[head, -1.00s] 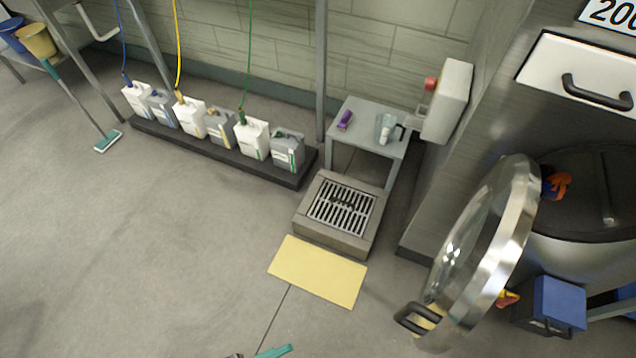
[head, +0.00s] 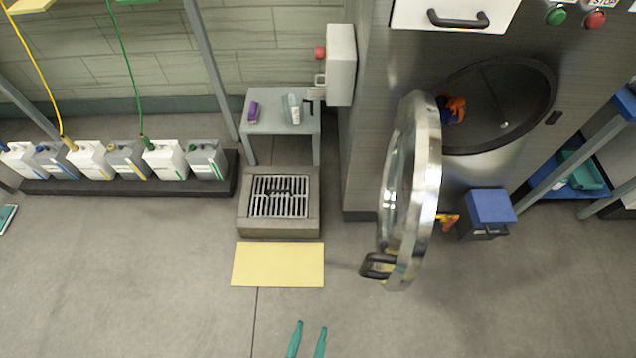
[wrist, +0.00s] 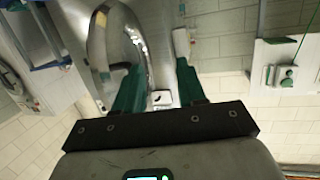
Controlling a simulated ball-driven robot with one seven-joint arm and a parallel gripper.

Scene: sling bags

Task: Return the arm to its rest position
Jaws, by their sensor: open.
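My gripper (head: 308,338) shows at the bottom edge of the head view as two teal fingers, apart and with nothing between them. They appear in front of the bare floor, below the yellow mat (head: 278,264). The rest of my arm is out of the head view. In the wrist view my gripper (wrist: 160,84) also has its teal fingers spread and empty. Beyond the fingers that view shows the round metal door (wrist: 118,40) and pale tiled walls.
The round door (head: 412,190) of the steel machine stands open, its handle out over the floor. A floor drain (head: 279,197), a small grey table (head: 262,124) and a row of jugs (head: 163,158) stand behind. A blue-lidded box (head: 490,207) sits right. The front floor is clear.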

